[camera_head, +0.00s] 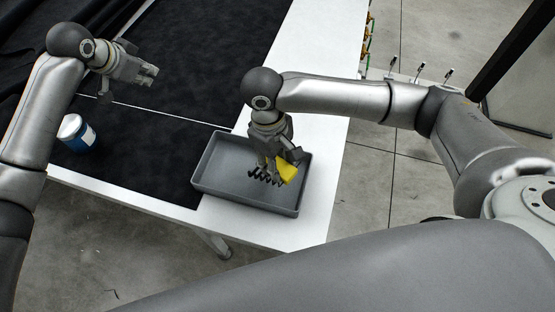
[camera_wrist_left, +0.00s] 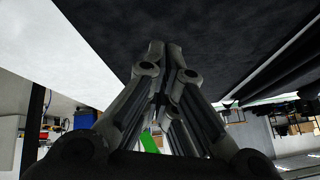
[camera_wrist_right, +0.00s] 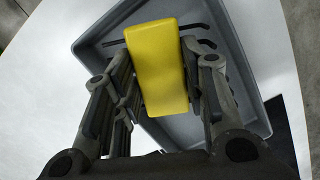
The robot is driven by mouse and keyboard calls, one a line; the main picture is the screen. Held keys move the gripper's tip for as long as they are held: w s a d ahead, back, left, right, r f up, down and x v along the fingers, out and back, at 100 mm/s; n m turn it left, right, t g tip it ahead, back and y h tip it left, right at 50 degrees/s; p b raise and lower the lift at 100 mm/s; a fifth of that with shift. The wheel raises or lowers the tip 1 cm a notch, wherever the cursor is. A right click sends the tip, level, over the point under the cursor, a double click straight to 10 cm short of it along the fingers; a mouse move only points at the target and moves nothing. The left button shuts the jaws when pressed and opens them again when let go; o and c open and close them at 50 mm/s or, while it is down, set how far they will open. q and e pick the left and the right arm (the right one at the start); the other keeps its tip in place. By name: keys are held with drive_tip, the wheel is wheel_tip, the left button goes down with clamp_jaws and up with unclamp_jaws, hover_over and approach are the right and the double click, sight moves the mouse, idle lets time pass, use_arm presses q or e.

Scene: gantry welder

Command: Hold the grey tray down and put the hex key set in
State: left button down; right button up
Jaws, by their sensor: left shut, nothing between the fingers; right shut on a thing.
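The grey tray (camera_head: 214,172) sits on the white table near its front corner. The hex key set, a yellow block with dark keys (camera_head: 287,172), is inside the tray's outline, held by my right gripper (camera_head: 276,160). In the right wrist view the yellow body (camera_wrist_right: 157,65) lies between the fingers of my right gripper (camera_wrist_right: 160,85), with the tray wall (camera_wrist_right: 240,75) behind. I cannot tell whether the keys touch the tray floor. My left gripper (camera_head: 148,74) is shut and empty over the black mat, away from the tray; its closed fingers show in the left wrist view (camera_wrist_left: 164,50).
A blue jar with a white lid (camera_head: 76,132) stands on the black mat (camera_head: 165,150) at the left. White table surface (camera_head: 318,110) is bare behind and right of the tray. The table's right edge drops to a concrete floor.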

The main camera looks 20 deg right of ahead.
use_arm(q)
drive_tip(key=s+d+f+m+g, duration=0.3)
drive_tip(key=s+d+f+m, duration=0.15)
drive_tip(key=s+d, duration=0.45)
drive_tip(key=m+g+y, duration=0.3)
drive_tip(key=m, duration=0.1)
approach(219, 168)
drive_tip(key=shift+d, duration=0.3)
drive_tip(key=shift+w+f, duration=0.1)
drive_tip(key=shift+f, duration=2.85)
drive_tip(key=shift+f, duration=0.9)
use_arm(e)
drive_tip(key=shift+f, duration=0.15)
use_arm(q)
drive_tip(key=shift+f, duration=0.1)
use_arm(e)
drive_tip(key=shift+f, duration=3.3)
drive_tip(key=o, duration=1.3)
